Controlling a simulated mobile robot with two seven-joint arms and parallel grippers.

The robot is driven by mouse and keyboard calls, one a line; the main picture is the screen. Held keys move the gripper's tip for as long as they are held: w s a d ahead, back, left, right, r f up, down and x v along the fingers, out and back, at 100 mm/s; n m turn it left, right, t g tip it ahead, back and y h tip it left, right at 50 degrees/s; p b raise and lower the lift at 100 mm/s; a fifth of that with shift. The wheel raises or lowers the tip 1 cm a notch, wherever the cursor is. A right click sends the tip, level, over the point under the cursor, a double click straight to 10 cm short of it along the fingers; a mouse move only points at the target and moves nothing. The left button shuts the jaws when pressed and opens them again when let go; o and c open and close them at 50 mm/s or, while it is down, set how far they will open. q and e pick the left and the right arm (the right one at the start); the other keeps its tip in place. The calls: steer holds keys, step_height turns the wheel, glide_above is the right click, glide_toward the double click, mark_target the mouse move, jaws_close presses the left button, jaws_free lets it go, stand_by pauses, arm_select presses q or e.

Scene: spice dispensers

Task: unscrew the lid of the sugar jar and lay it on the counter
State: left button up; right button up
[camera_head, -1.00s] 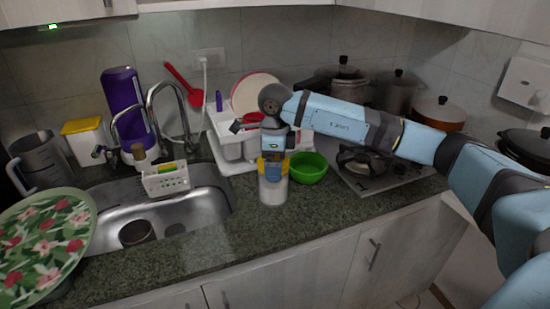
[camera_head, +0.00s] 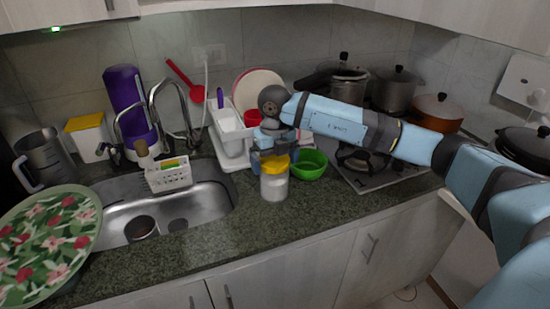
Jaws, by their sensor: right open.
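The sugar jar (camera_head: 274,186) stands upright near the counter's front edge, a pale jar with a yellow lid (camera_head: 275,164). The lid sits on top of the jar. My right gripper (camera_head: 273,157) is open and points down at the lid, just above and behind it. Part of a finger shows on either side of the lid's rear; whether they touch it cannot be told. My left gripper is out of view. The granite counter (camera_head: 310,208) is bare to the right and left of the jar's front.
A green bowl (camera_head: 310,165) stands close right of the jar, with the stove (camera_head: 378,178) beyond. A white dish rack (camera_head: 230,130) is behind left. The sink (camera_head: 190,208) and a floral plate (camera_head: 45,240) lie left. A yellow-lidded white container (camera_head: 90,140) stands far left.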

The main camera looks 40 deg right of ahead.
steer(key=m+p, duration=0.1)
steer(key=m, duration=0.3)
steer(key=shift+a+r+m+p, duration=0.1)
steer(key=shift+m+p, duration=0.25)
steer(key=shift+m, duration=0.05)
steer(key=m+p, duration=0.1)
steer(key=m, duration=0.2)
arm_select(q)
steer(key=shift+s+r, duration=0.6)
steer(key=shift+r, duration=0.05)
arm_select(e)
steer(key=shift+m, duration=0.3)
